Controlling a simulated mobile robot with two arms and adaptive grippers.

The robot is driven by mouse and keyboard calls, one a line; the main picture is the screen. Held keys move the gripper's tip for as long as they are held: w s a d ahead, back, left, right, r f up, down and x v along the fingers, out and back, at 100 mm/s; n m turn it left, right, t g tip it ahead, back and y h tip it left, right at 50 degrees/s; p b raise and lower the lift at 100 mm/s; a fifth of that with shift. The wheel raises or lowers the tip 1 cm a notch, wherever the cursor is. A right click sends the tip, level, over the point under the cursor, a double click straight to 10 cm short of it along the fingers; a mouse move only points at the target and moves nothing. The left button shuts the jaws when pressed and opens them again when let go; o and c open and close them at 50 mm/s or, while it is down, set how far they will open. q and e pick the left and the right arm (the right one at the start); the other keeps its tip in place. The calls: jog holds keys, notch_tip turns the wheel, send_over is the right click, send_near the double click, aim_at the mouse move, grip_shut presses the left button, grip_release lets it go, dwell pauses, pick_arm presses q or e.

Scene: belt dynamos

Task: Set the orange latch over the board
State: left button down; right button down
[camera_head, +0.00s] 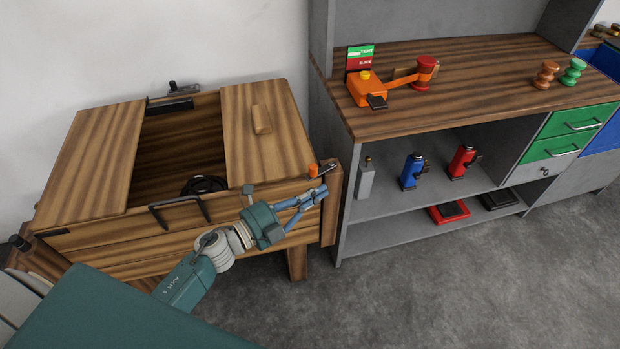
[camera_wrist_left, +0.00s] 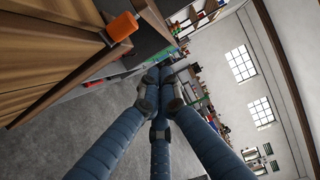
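The orange latch (camera_head: 313,170) sits at the right front corner of a wooden chest (camera_head: 110,258), with a dark lever reaching right from it. In the left wrist view the orange latch (camera_wrist_left: 122,27) is at upper left, beside the fingers and apart from them. A wooden board (camera_head: 331,203) stands upright at the chest's right end, just below the lever; I cannot tell whether they touch. My left gripper (camera_head: 322,192) is just below the latch, in front of the board. Its blue fingers (camera_wrist_left: 161,78) converge at the tips with nothing visible between them. My right gripper is not in view.
The chest's top is open in the middle, with a dark round object (camera_head: 204,184) inside and a black handle (camera_head: 180,211) in front. A grey workbench (camera_head: 395,237) stands close on the right, holding coloured tools. The grey floor (camera_head: 450,290) in front is clear.

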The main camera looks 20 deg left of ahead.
pick_arm(q)
jog(key=w+a, duration=0.2)
jog(key=w, duration=0.1)
jog(key=shift+a, duration=0.35)
jog(key=shift+f, duration=0.1)
